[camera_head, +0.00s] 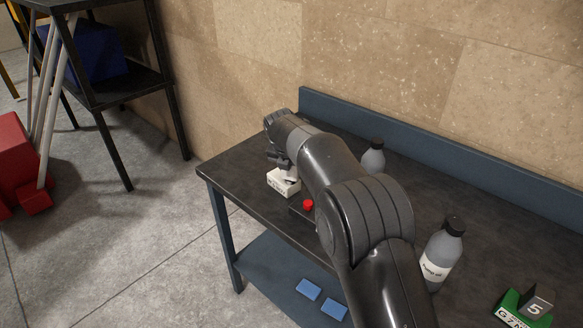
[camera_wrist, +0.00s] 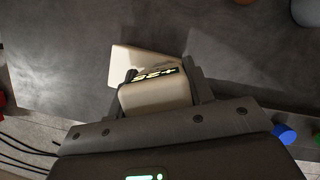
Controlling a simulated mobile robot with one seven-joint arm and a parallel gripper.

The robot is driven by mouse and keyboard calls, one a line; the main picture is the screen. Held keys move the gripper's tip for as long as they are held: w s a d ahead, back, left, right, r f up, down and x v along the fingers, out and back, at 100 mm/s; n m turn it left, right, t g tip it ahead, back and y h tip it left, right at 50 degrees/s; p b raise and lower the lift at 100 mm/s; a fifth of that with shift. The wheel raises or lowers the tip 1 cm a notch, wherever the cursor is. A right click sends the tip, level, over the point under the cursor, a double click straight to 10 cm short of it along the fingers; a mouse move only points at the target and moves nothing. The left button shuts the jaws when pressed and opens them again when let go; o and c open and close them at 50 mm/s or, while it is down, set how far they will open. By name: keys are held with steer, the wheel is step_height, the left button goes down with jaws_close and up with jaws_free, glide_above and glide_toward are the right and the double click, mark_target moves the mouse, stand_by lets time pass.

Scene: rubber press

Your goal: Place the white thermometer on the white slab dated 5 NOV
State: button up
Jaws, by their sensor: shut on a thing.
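My gripper (camera_wrist: 160,74) is shut on the white thermometer (camera_wrist: 155,95), whose cream body and dark display with pale digits show between the fingers in the wrist view. A pale slab (camera_wrist: 135,60) lies just beyond and partly under the thermometer in that view; I cannot tell whether they touch. In the head view my gripper (camera_head: 280,161) is low over the table's left end, right above the white slab (camera_head: 280,184). The slab carries dark lettering on its front, too small to read as a date. My arm and gripper hide most of the thermometer there.
The dark table (camera_head: 240,160) holds a grey bottle (camera_head: 373,159) at the back and a labelled bottle (camera_head: 440,258) at right. A red knob (camera_head: 308,204) is beside my arm.

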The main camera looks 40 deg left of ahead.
steer(key=o, duration=1.2)
steer(key=shift+r, duration=0.1)
steer(key=v, duration=1.2)
